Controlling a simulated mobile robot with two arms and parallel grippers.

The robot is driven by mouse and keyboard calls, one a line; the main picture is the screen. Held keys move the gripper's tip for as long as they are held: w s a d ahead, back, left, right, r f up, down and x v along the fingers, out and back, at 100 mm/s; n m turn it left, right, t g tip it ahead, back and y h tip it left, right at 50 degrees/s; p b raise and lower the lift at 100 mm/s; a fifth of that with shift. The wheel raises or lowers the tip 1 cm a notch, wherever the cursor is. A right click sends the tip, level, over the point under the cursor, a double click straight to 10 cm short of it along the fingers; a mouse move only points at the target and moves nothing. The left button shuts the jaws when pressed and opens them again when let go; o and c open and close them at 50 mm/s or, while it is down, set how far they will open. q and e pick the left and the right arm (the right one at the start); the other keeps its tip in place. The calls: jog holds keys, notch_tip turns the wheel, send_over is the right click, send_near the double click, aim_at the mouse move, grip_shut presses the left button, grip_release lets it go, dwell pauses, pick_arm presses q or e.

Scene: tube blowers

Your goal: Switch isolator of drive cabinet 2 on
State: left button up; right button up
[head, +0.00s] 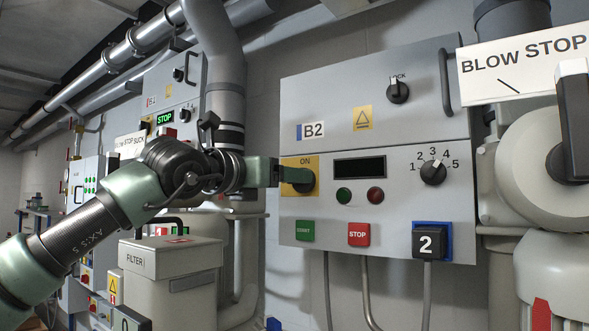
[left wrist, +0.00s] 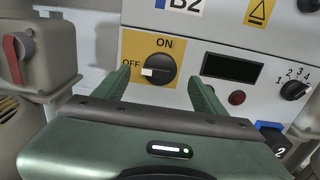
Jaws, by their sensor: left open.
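Drive cabinet B2 (head: 377,120) is a grey box on the wall, with a "2" plate at its lower right. Its isolator is a round black knob (left wrist: 158,69) on a yellow plate (left wrist: 137,42) marked ON at the top and OFF at the left. The knob's white mark points left to OFF. My left gripper (head: 296,176) is at the yellow plate in the head view and partly hides the knob. In the left wrist view its green fingers (left wrist: 159,80) are open, one on each side of the knob and apart from it. My right gripper is not in view.
The cabinet display (head: 360,167) is dark. A selector knob (head: 433,172), START button (head: 305,231) and STOP button (head: 358,234) are on the same front. A handle (head: 445,83) sticks out at upper right. A filter box (head: 170,257) stands below my left arm.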

pick_arm(q)
jog(key=p+x, duration=0.1)
jog(key=x, duration=0.3)
jog(key=shift+f, duration=0.2)
jog(key=c, duration=1.4)
jog(key=shift+o, duration=0.2)
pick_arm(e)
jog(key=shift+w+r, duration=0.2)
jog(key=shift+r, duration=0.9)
